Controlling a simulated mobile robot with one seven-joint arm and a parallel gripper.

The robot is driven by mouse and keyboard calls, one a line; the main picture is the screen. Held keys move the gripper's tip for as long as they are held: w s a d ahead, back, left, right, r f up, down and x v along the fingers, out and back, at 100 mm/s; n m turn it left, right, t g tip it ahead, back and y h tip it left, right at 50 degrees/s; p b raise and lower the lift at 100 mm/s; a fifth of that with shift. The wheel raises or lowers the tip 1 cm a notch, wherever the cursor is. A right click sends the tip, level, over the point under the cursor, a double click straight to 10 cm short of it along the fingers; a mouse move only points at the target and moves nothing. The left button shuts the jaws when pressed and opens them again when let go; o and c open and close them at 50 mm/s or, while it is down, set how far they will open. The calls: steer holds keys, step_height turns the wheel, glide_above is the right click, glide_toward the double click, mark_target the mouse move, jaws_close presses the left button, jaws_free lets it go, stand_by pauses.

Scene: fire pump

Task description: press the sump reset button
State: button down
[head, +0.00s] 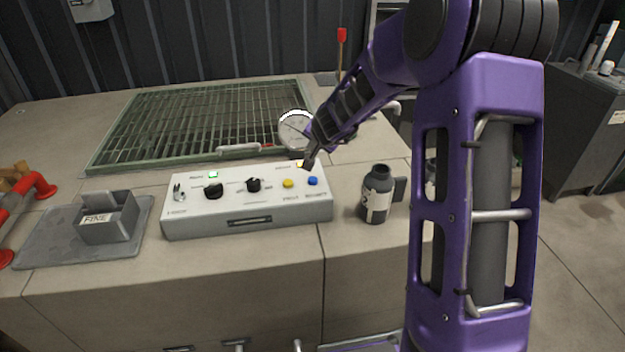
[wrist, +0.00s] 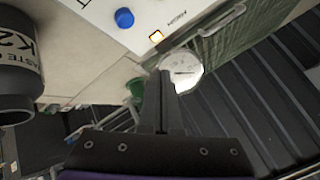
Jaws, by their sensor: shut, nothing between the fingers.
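A grey control box (head: 247,222) with a white top panel sits on the counter in the head view. Its panel carries a yellow button (head: 288,183), a blue button (head: 312,181), two black knobs and a toggle switch. The labels are too small to tell which button is the sump reset. My gripper (head: 307,164) is shut and empty, pointing down by the panel's back right corner, near the amber lamp. Contact cannot be told.
A dark labelled bottle (head: 377,195) stands right of the box. A round gauge (head: 296,130) and a green-framed grating (head: 200,120) lie behind it. A grey tray (head: 60,245) with a small bin (head: 108,218) is at left, beside red pipework (head: 35,190).

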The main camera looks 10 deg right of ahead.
mark_target(313, 181)
steer(key=shift+f+b, duration=3.1)
steer(key=shift+f, duration=0.75)
steer(key=shift+f, duration=0.15)
steer(key=shift+f+b, duration=0.25)
steer(key=shift+b, duration=0.2)
steer(key=shift+f+b, duration=0.55)
steer(key=shift+r, duration=0.1)
steer(key=shift+r+p, duration=0.85)
steer(key=shift+p, duration=0.05)
steer(key=shift+r, duration=0.1)
steer(key=shift+r+p, duration=2.25)
steer(key=shift+r, duration=0.15)
